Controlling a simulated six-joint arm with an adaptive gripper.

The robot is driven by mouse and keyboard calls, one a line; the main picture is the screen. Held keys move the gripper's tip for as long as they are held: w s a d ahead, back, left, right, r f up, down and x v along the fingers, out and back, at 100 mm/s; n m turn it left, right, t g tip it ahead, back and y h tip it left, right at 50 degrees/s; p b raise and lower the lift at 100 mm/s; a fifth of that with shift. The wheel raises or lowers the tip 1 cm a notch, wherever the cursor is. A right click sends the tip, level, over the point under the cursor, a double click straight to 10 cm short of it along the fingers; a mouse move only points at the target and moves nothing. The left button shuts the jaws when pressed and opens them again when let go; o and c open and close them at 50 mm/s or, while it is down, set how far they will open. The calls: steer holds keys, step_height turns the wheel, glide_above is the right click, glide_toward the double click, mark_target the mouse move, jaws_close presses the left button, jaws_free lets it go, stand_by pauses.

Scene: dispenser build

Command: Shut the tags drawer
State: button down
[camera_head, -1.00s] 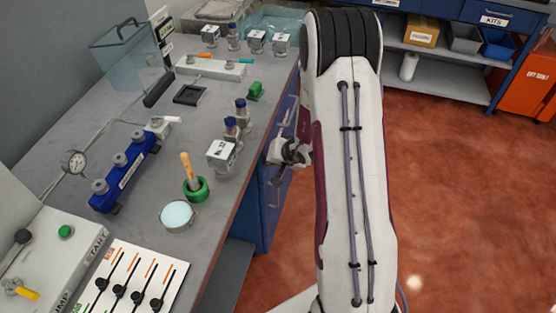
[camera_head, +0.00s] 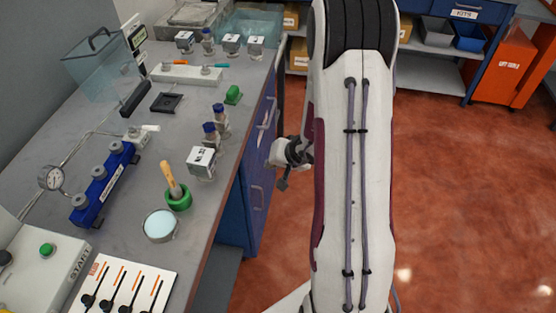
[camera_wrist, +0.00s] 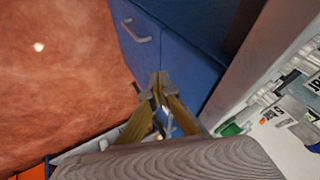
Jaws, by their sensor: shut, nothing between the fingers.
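The blue drawer cabinet (camera_head: 252,172) stands under the bench, its fronts carrying pale bar handles, one of them (camera_head: 257,197) low down. Its fronts look about flush at this steep angle. No tags label is readable, so I cannot tell which drawer is the tags drawer or whether it stands out. My gripper (camera_head: 283,182) is shut and empty beside the cabinet front, with a small gap showing in the head view. In the wrist view my fingertips (camera_wrist: 158,86) overlap the blue front (camera_wrist: 185,65), and a handle (camera_wrist: 141,31) shows beyond; contact cannot be told.
The grey bench top (camera_head: 130,200) holds a green mortar (camera_head: 179,200), a white dish (camera_head: 160,225), bottles and labelled cubes near its right edge. A shelf unit (camera_head: 425,68) and an orange cabinet (camera_head: 500,75) stand at the back. The red floor to the right is clear.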

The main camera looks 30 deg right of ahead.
steer(key=shift+v, duration=2.65)
